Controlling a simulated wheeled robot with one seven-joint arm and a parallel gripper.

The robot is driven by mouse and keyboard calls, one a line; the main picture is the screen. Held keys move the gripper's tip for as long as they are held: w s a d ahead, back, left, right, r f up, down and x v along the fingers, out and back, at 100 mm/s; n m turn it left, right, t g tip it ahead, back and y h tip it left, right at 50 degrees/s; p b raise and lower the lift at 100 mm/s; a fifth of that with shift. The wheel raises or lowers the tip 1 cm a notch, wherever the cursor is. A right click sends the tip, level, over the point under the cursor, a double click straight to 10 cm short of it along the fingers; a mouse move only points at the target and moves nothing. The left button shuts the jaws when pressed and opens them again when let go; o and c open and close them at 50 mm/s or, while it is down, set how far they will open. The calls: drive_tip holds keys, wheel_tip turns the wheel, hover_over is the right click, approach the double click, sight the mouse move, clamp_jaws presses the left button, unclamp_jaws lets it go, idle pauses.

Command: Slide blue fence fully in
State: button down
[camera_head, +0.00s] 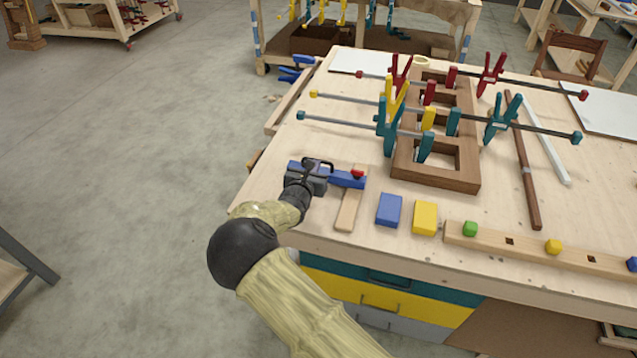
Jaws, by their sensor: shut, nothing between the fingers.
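The blue fence (347,180) is a long blue bar lying across a pale wooden strip (349,212) near the left front of the workbench. A red knob (357,173) sits on the bar near its right end. My gripper (319,164) is shut and empty. It is at the left-hand part of the bar and hides its middle. A short blue end shows left of my gripper. I cannot tell whether my fingers touch the bar.
A blue block (388,210) and a yellow block (425,217) lie to the right. A slotted brown wooden frame (453,180) with several clamps stands behind them. A pale rail (520,245) with coloured knobs lies along the front edge. Bare bench top (335,130) is behind the fence.

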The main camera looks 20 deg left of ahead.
drive_tip(key=x, duration=0.2)
drive_tip(key=b+x, duration=0.1)
drive_tip(key=x, duration=0.1)
drive_tip(key=r+b+x, duration=0.1)
drive_tip(key=x, duration=0.2)
drive_tip(key=shift+w, duration=0.1)
drive_tip(key=shift+w+r, duration=0.15)
drive_tip(key=shift+r, duration=0.15)
drive_tip(key=shift+w+d+r, duration=0.1)
drive_tip(key=shift+r, duration=0.1)
drive_tip(key=shift+s, duration=0.25)
drive_tip(key=shift+s+d+h+b, duration=0.35)
drive_tip(key=shift+s+d, duration=0.3)
drive_tip(key=shift+s, duration=0.15)
drive_tip(key=s+r+b, duration=0.2)
drive_tip(key=s, duration=1)
drive_tip(key=shift+a, duration=0.2)
